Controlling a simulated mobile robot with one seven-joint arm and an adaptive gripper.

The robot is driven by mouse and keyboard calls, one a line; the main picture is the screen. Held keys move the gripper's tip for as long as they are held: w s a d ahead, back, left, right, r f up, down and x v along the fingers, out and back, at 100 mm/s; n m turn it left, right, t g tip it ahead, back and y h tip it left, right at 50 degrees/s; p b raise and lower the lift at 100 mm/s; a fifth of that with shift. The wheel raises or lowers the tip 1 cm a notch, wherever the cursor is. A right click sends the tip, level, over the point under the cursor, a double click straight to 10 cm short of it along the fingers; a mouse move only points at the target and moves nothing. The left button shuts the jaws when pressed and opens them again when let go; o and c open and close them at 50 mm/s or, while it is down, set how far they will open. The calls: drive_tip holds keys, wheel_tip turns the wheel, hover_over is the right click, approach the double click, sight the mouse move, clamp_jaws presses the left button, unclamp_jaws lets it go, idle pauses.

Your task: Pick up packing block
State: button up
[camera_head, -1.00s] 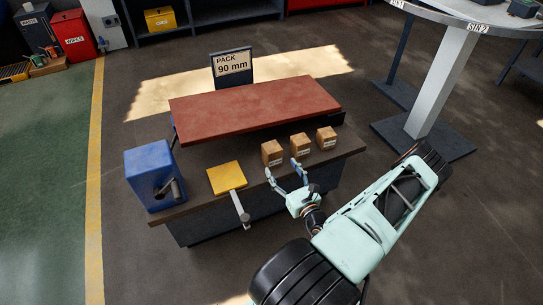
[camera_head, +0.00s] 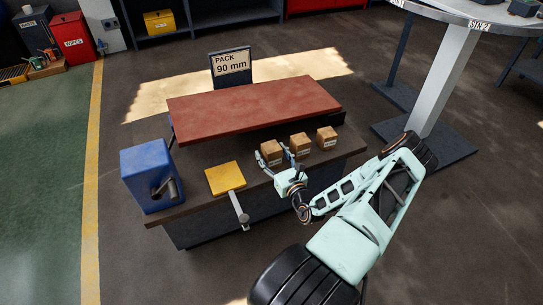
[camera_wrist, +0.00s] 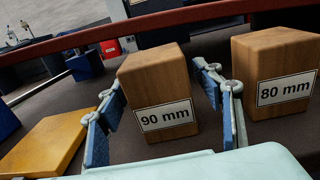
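A wooden block labelled 90 mm (camera_wrist: 152,82) stands upright on the dark bench; it is the leftmost of three blocks in the head view (camera_head: 271,151). My gripper (camera_wrist: 160,105) is open, with one blue-padded finger on each side of this block. Gaps show between the pads and the block in the wrist view, so it does not look gripped. In the head view my gripper (camera_head: 274,163) reaches the block from the bench's front edge. A second block labelled 80 mm (camera_wrist: 280,72) stands just right of the right finger. The third block (camera_head: 327,137) has an unreadable label.
A raised red slab (camera_head: 253,108) runs behind the blocks. A sign reading PACK 90 mm (camera_head: 231,63) stands behind it. A yellow plate (camera_head: 225,178) with a lever and a blue box (camera_head: 150,180) with a handle are to the left.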

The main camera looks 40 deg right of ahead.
drive_tip(key=c, duration=1)
drive_tip(key=shift+c, duration=0.6)
drive_tip(key=shift+r, duration=0.1)
